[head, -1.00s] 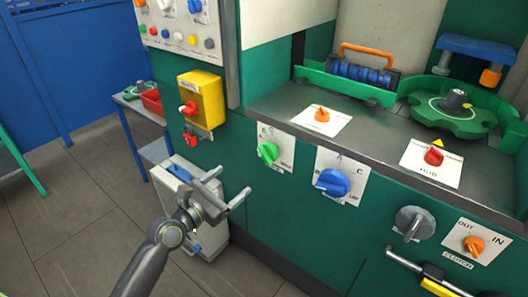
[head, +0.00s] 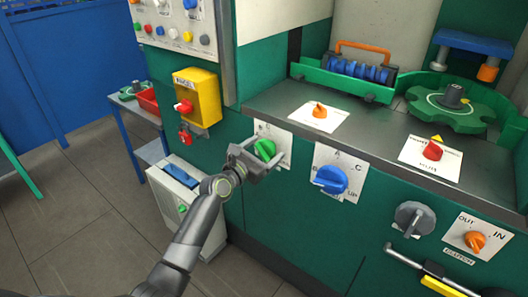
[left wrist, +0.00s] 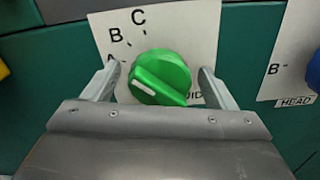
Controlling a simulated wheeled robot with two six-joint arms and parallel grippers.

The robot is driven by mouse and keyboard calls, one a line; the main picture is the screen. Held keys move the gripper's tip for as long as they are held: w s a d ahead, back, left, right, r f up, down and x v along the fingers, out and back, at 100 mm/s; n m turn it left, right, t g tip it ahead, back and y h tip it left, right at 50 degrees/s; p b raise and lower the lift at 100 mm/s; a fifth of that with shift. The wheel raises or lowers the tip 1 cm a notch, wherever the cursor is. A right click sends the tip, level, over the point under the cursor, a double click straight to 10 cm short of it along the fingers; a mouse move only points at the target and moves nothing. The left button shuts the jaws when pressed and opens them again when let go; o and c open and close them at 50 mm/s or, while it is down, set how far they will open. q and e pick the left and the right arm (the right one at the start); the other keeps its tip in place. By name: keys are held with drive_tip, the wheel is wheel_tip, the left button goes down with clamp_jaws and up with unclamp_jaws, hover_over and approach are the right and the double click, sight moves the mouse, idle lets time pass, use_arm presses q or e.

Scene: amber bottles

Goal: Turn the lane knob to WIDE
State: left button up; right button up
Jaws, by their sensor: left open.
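My left gripper (head: 262,150) is open at a green knob (head: 265,149) on a white plate on the green machine front. In the left wrist view the fingers (left wrist: 159,68) stand on either side of the green knob (left wrist: 160,75), with small gaps. No plate legibly reads LANE or WIDE. An orange knob (head: 319,111) and a red knob (head: 432,151) sit on counter plates too small to read. My right gripper is not in view.
To the right are a blue knob (head: 331,179) on a plate reading HEAD in the wrist view, a grey knob (head: 414,219) and an orange OUT/IN clutch knob (head: 474,241). A yellow box (head: 197,98) with a red knob is at left. The counter edge overhangs above.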

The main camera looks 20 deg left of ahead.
use_arm(q)
drive_tip(key=shift+w, duration=0.1)
drive_tip(key=shift+c, duration=0.3)
drive_tip(key=c, duration=0.9)
drive_tip(key=shift+c, duration=0.2)
